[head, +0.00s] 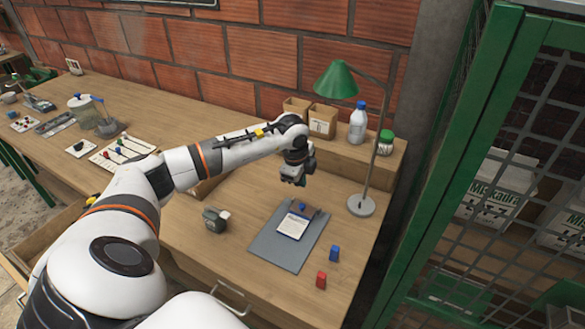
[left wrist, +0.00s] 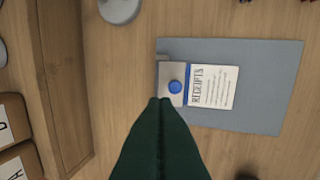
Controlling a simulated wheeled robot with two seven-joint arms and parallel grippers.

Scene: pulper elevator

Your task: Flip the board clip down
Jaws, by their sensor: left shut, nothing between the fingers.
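The board is a small clipboard with a white sheet headed "RECEIPTS" (left wrist: 208,86); the sheet also shows in the head view (head: 293,227). Its clip (left wrist: 167,71) is a grey plate with a round blue knob (left wrist: 175,87) at the board's end; in the head view the clip (head: 312,211) is at the far end of the sheet. I cannot tell for certain how far the clip is tilted. My left gripper (head: 293,182) is above the table beyond the clip. Its dark fingers (left wrist: 161,101) are shut and empty, tips close beside the knob in the wrist view. My right gripper is not in view.
The board lies on a grey mat (head: 272,250). A green lamp (head: 361,205) stands to its right. A dark grey-green object (head: 215,219) is left. A raised shelf (head: 345,151) stands behind.

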